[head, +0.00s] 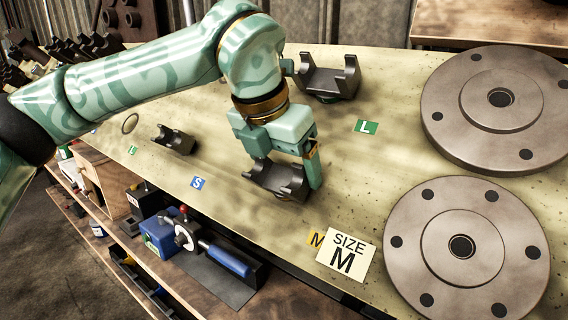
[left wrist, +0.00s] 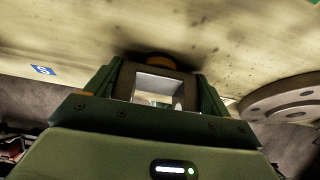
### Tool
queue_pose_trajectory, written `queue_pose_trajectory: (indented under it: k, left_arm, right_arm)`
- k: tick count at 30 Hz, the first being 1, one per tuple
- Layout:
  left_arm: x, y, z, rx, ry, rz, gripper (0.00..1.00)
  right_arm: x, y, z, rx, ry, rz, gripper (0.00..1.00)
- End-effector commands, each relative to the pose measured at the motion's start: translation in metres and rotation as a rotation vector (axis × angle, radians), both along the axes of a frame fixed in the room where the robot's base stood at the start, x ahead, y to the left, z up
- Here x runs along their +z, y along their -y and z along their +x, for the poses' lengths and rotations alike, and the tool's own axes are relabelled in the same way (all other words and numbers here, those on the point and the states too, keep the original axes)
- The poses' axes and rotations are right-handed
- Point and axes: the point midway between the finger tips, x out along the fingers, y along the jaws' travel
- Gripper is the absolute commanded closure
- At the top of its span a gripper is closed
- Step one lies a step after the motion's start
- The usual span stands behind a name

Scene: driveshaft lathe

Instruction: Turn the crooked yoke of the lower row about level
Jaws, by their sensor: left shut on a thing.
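A dark grey metal yoke (head: 278,181) with upright prongs lies near the front edge of the bench, behind the yellow M label. My left gripper (head: 287,168) reaches down over it and is shut on it, with one finger at its right side. The gripper hides part of the yoke, and whether it touches the bench cannot be told. A smaller yoke (head: 174,139) sits to the left, tilted in the picture. A larger yoke (head: 328,77) stands behind my gripper. My right gripper is not in view.
Two big flanged discs (head: 467,246) (head: 497,105) fill the right of the bench. Labels S (head: 198,183), L (head: 367,126) and a SIZE M card (head: 346,256) lie on it. A shelf below holds a blue-handled tool (head: 226,260). Bare bench lies between the small yoke and my gripper.

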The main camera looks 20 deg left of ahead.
Motion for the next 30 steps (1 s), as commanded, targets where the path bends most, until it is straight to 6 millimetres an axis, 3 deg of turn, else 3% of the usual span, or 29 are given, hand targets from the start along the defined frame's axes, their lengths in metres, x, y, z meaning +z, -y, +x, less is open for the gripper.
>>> queue_pose_trajectory:
  k: [9,10,11,18,22,26,30]
  left_arm:
    - [-0.002,0.002,-0.001,-0.006,-0.005,0.001,0.89]
    - [-0.002,0.002,-0.001,-0.006,-0.005,0.001,0.1]
    - [-0.002,0.002,-0.001,-0.006,-0.005,0.001,0.02]
    - [-0.002,0.001,-0.001,-0.003,-0.006,0.002,0.0]
    - [0.008,0.0,-0.004,-0.002,-0.003,0.001,0.0]
    - [0.032,-0.004,-0.013,-0.003,0.001,0.001,0.0]
    - [0.069,-0.009,-0.028,-0.001,0.003,0.001,0.0]
  right_arm:
    - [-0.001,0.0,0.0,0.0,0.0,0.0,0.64]
    - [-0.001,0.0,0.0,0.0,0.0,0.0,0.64]
    - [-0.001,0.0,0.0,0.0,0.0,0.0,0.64]
    - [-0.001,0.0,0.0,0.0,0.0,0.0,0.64]
    - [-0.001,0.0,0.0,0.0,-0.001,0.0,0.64]
    - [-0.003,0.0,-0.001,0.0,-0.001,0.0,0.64]
    - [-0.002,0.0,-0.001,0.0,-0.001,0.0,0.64]
